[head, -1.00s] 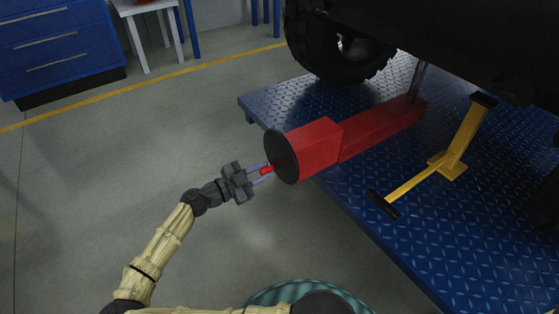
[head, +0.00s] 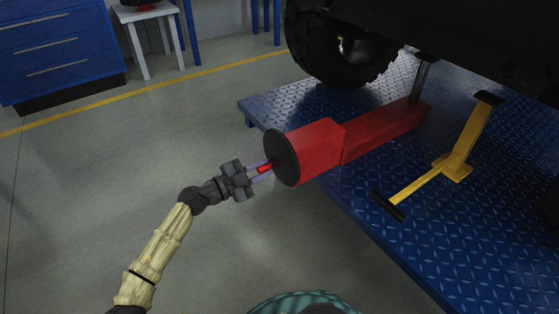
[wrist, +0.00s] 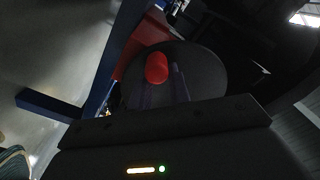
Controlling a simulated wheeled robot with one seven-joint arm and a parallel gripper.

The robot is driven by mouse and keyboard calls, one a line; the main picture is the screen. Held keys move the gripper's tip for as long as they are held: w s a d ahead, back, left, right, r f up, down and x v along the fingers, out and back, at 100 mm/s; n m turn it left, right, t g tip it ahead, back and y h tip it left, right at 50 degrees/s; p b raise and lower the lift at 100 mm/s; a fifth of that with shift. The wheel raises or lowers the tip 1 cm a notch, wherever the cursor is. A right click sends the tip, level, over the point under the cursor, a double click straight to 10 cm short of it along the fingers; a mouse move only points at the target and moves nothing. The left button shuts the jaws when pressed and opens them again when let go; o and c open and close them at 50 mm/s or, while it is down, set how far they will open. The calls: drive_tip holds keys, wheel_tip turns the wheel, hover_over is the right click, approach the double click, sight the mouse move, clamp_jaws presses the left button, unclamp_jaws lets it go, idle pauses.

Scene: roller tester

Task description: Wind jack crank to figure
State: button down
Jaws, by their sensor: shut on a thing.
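The red jack (head: 372,137) lies on the blue platform under the raised vehicle. Its dark round crank disc (head: 282,158) faces my arm, with a red crank handle (head: 264,169) sticking out of it. My gripper (head: 260,170) is shut on the crank handle, its thin purple fingers on either side. In the wrist view the red handle end (wrist: 156,68) shows in front of the dark disc (wrist: 205,66), next to the fingers. No figure or readout is legible in either view.
A yellow stand (head: 452,163) stands on the blue plated platform (head: 430,245) right of the jack. A black tyre (head: 343,50) is above the far platform edge. Blue drawers (head: 55,50) and a white stool (head: 150,38) are at the back left. The grey floor around my arm is clear.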

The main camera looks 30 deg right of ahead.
sight(267, 151)
drive_tip(key=shift+w+r+m+b, duration=0.15)
drive_tip(key=shift+w+m+b, duration=0.55)
drive_tip(key=shift+m+b, duration=0.75)
drive_tip(key=shift+w+a+r+b, duration=0.1)
drive_tip(key=shift+r+b, duration=0.15)
drive_tip(key=shift+b, duration=0.05)
drive_tip(key=shift+w+m+b, duration=0.1)
drive_tip(key=shift+m+b, duration=0.25)
drive_tip(key=shift+b, duration=0.1)
drive_tip(key=shift+b, duration=0.3)
drive_tip(key=r+m+b, duration=0.1)
drive_tip(key=m, duration=0.1)
drive_tip(key=w+m+b, duration=0.1)
drive_tip(key=m+b, duration=0.1)
drive_tip(key=shift+r+b, duration=0.3)
drive_tip(key=shift+r, duration=0.3)
drive_tip(key=shift+m, duration=0.3)
